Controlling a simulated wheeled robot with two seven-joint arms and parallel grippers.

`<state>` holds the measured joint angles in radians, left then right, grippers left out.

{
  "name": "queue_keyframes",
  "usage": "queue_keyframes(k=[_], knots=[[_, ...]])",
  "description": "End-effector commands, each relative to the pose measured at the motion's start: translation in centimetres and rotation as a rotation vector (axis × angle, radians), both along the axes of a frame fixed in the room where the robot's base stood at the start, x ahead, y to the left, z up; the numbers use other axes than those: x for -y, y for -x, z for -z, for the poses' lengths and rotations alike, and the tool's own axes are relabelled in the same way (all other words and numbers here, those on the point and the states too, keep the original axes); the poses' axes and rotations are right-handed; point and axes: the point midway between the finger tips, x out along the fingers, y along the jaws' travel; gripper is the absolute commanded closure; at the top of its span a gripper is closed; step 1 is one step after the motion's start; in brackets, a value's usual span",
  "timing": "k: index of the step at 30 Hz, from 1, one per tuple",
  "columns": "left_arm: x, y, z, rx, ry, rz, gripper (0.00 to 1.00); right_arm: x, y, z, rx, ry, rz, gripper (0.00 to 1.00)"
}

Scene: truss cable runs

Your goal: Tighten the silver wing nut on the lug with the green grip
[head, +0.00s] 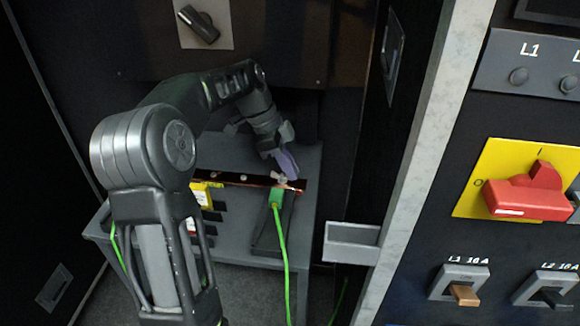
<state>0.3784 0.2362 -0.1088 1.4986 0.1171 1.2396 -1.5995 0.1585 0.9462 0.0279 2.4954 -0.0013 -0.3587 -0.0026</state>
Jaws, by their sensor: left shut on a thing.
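The lug with the green grip (277,198) lies on the copper bar (232,179) near the bar's right end, with a green cable running down from it. The silver wing nut (281,178) shows small at the lug's upper end, partly hidden by my gripper. My left gripper (284,171) reaches down from above, its fingers at the wing nut and shut on it. How far the nut is turned is too small to tell. My right gripper is not in view.
The bar sits on a grey bench (235,150) between dark cabinet walls. A yellow block (204,195) stands left of the lug.

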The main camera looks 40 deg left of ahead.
Motion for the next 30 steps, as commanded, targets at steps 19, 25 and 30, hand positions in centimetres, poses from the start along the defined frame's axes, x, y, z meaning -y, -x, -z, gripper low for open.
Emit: queue_keyframes(k=[19,25,30], knots=[[-0.06,0.07,0.03,-0.001,-0.003,0.028,0.83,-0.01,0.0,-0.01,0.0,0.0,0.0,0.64],[-0.03,0.06,0.02,-0.001,-0.002,0.027,0.71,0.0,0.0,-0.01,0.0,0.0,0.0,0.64],[-0.01,0.05,0.02,-0.001,-0.002,0.027,0.71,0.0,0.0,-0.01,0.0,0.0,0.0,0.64]])
